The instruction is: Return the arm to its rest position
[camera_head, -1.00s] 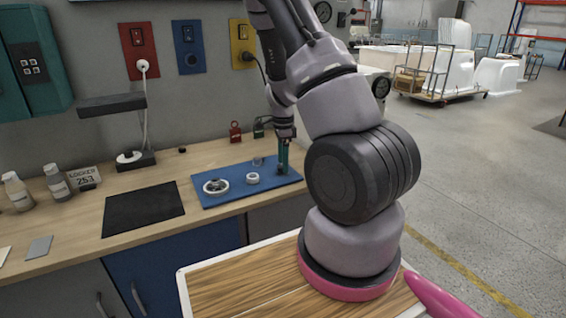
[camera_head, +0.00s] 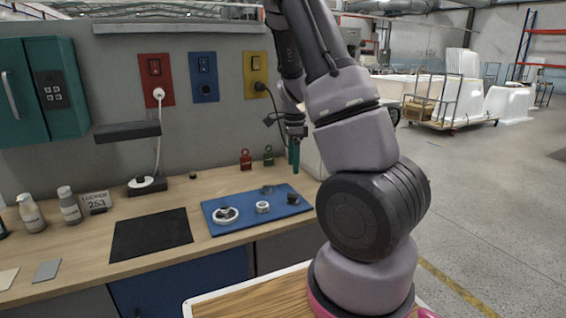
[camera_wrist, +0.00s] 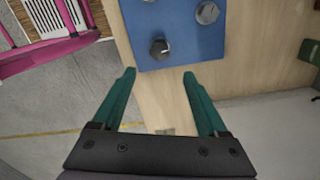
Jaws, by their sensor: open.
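My gripper (camera_head: 294,155) has teal fingers and hangs above the right end of the blue mat in the head view, pointing down. In the wrist view its two fingers (camera_wrist: 159,77) are spread apart with nothing between them. My grey arm rises from its base at the lower right and bends over at the top. A dark knob-like part (camera_head: 293,198) lies on the blue mat (camera_head: 240,228) below the gripper; it also shows in the wrist view (camera_wrist: 159,49), beyond the fingertips.
Red (camera_head: 246,159) and green (camera_head: 268,155) padlocks are near the wall.

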